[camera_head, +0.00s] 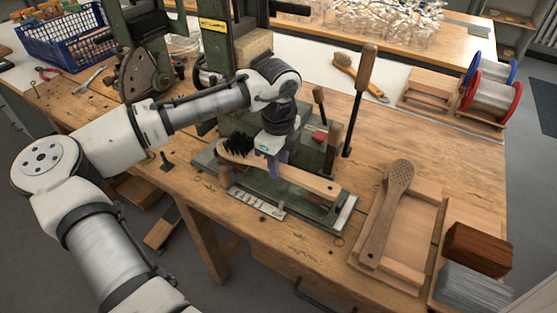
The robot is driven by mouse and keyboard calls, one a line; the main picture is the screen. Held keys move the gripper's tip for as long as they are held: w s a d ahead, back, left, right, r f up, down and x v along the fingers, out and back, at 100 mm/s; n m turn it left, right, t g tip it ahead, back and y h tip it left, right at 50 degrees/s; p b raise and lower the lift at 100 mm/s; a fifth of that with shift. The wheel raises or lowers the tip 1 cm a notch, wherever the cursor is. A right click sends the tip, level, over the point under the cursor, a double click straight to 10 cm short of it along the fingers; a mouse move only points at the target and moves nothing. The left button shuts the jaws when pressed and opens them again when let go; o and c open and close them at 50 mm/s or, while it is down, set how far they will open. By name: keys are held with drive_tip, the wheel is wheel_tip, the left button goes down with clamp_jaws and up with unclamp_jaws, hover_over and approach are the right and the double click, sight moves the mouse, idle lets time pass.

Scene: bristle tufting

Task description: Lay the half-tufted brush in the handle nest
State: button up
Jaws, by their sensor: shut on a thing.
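The half-tufted brush (312,183) has a pale wooden handle and black bristles at its left end. It lies across the green machine's bed, or just above it; I cannot tell whether it touches. My gripper (277,165) comes down from above and is shut on the brush near its middle, partly hiding it. A shallow wooden tray (437,222) stands at the right, and a small slotted wooden cradle (428,88) stands at the back right. I cannot tell which of these, or the machine's own fixture, is the handle nest.
A bare perforated brush handle (388,212) lies along the tray's left side. Brown (480,247) and grey (470,285) bristle bundles sit at the front right. Wire spools (492,90) and another brush (357,73) are behind.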

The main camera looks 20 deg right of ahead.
drive_tip(key=shift+f, duration=1.15)
idle(1.6)
drive_tip(key=o, duration=1.5)
drive_tip(key=shift+r+p, duration=3.5)
drive_tip(key=shift+p, duration=0.05)
